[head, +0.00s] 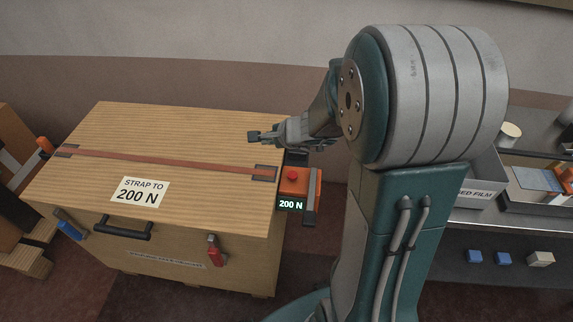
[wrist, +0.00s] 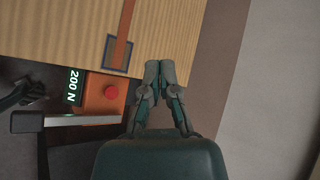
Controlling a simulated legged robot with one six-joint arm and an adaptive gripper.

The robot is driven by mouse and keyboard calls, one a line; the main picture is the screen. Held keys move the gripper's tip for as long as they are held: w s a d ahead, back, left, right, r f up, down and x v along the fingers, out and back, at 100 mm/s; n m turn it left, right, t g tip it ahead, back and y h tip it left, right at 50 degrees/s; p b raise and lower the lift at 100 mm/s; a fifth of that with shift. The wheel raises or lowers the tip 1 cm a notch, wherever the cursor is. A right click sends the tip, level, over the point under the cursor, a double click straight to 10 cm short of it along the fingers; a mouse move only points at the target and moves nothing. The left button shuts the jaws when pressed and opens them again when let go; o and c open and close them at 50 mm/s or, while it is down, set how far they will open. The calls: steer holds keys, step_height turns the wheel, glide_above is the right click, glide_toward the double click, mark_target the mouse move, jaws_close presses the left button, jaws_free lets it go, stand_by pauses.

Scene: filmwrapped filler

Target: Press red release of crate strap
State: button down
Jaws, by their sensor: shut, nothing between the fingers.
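The wooden crate (head: 90,195) stands at the left with a reddish strap (head: 165,162) across its lid. At the strap's right end is an orange tensioner (head: 303,188) with a round red button (head: 292,174) on top and a display reading 200 N. In the wrist view the red button (wrist: 111,92) lies left of my gripper (wrist: 159,66), on the orange housing (wrist: 95,90). My gripper is shut and empty, its fingertips over the crate's right edge, apart from the button in the picture. In the head view my gripper (head: 252,136) shows above the lid's right end.
A label on the crate lid (head: 140,192) reads STRAP TO 200 N. A grey lever (wrist: 80,120) sticks out beside the orange housing. A dark bench (head: 500,235) with a film box and tray stands at the right. The lid is otherwise clear.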

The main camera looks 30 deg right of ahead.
mark_target(294, 175)
steer(key=w+d+f+m+h, duration=0.1)
steer(key=d+f+m+h, duration=0.2)
steer(key=d+f+m, duration=0.4)
step_height(294, 175, down, 3)
steer(key=shift+w+d+r, duration=0.2)
steer(key=shift+w+d, duration=0.1)
steer(key=shift+d, duration=0.7)
steer(key=shift+a+f, duration=0.1)
steer(key=shift+f, duration=4.3)
steer(key=shift+f, duration=0.1)
steer(key=shift+f, duration=0.25)
